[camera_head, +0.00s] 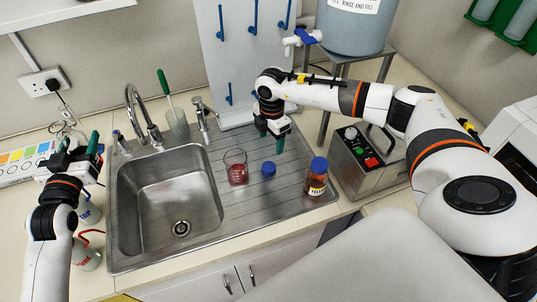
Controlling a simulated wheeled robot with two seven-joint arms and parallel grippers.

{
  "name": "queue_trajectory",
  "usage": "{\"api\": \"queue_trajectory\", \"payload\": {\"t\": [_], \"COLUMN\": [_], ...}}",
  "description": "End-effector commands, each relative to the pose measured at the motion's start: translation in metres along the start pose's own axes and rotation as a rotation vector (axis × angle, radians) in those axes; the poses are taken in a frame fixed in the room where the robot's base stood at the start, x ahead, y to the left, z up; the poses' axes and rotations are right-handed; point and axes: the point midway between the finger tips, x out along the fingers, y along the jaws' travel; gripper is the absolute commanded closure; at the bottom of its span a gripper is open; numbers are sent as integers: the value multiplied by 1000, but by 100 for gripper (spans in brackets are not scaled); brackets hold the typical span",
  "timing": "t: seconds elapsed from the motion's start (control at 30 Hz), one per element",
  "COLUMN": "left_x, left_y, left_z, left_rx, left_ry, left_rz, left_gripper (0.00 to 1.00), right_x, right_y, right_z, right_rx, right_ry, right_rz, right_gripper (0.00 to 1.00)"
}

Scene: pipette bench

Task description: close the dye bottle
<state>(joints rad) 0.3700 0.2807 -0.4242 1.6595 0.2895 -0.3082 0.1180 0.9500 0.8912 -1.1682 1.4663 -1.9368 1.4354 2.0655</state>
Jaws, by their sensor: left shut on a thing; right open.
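A glass beaker (235,169) with red liquid stands further left. My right gripper (272,139) is open and empty, pointing down above the back of the drainboard, behind the blue piece. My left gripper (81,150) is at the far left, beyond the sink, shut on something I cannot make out.
The steel sink (165,172) with its tap (140,110) lies between my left gripper and the beaker. Wash bottles (88,252) stand below my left gripper. A peg board (238,55) and a metal stand (325,120) rise behind; a grey device (362,160) is at the right.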

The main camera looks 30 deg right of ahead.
Motion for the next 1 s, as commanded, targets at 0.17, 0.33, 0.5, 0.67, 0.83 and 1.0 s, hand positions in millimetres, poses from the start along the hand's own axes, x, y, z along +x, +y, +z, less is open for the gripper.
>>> {"api": "queue_trajectory", "payload": {"t": [0.17, 0.33, 0.5, 0.67, 0.83, 1.0], "left_x": [0, 0, 0, 0, 0, 0], "left_y": [0, 0, 0, 0, 0, 0], "left_z": [-18, -39, -49, -47, -48, -58], "left_rx": [0, 0, 1, 0, 0, 0], "left_ry": [-3, -3, -4, -4, -3, -3], "left_rz": [0, 0, 0, 0, 0, 0], "left_gripper": [77, 77, 77, 77, 77, 77], "right_x": [25, 53, 67, 66, 66, 79], "right_y": [1, 0, 0, 0, 0, 1], "right_z": [0, 1, 1, 1, 1, 4], "right_rx": [-1, 0, -1, -1, -1, -2], "right_ry": [0, -1, -1, -1, -1, -1], "right_rz": [3, 1, 1, 0, 1, 1], "right_gripper": [33, 33, 33, 33, 33, 33]}}
